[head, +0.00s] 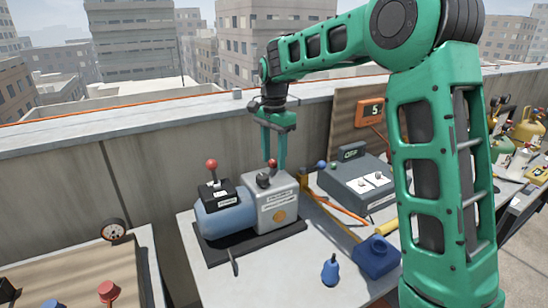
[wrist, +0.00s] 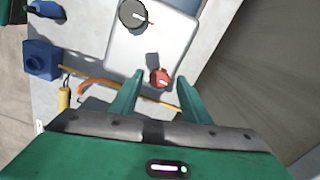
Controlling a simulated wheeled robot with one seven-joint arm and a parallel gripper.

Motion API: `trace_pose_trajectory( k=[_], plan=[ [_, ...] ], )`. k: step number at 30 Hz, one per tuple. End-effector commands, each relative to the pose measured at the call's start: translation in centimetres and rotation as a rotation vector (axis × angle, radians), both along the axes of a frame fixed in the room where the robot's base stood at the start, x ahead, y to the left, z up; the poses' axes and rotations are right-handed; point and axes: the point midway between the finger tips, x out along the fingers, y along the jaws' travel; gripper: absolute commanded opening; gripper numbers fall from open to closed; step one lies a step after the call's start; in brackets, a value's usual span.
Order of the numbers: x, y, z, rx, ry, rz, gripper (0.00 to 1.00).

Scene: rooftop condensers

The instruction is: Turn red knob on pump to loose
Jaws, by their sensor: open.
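The pump (head: 277,211) is a grey box beside a blue cylinder (head: 226,217) on a dark base, standing on the workbench. A small red knob (head: 272,163) with a pale mark is on top of the grey box; it also shows in the wrist view (wrist: 160,78). My gripper (head: 275,165) is open and points down over the box. In the wrist view its fingertips (wrist: 160,75) are on either side of the red knob, with gaps to both sides. I cannot tell whether they are down at knob height. The mark's setting is unreadable.
A dark round knob (wrist: 133,14) with a white line sits on the same box. A red-topped lever (head: 211,165) rises over the cylinder. A parapet wall runs behind.

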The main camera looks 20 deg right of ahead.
Motion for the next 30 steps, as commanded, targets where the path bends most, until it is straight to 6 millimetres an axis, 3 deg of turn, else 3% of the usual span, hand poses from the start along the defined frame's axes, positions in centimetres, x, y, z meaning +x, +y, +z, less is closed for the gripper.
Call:
trace_pose_trajectory(
  k=[2,3,8,20,30],
  plan=[
    [0.00,0.00,0.01,0.000,0.000,0.000,0.43],
    [0.00,-0.01,0.02,0.000,0.000,0.000,0.38],
    [0.04,0.01,0.04,0.000,-0.001,0.000,0.02],
    [0.20,-0.14,0.10,0.000,-0.005,0.048,0.02],
    [0.28,0.11,0.17,0.000,-0.008,0.289,0.02]
  ],
)
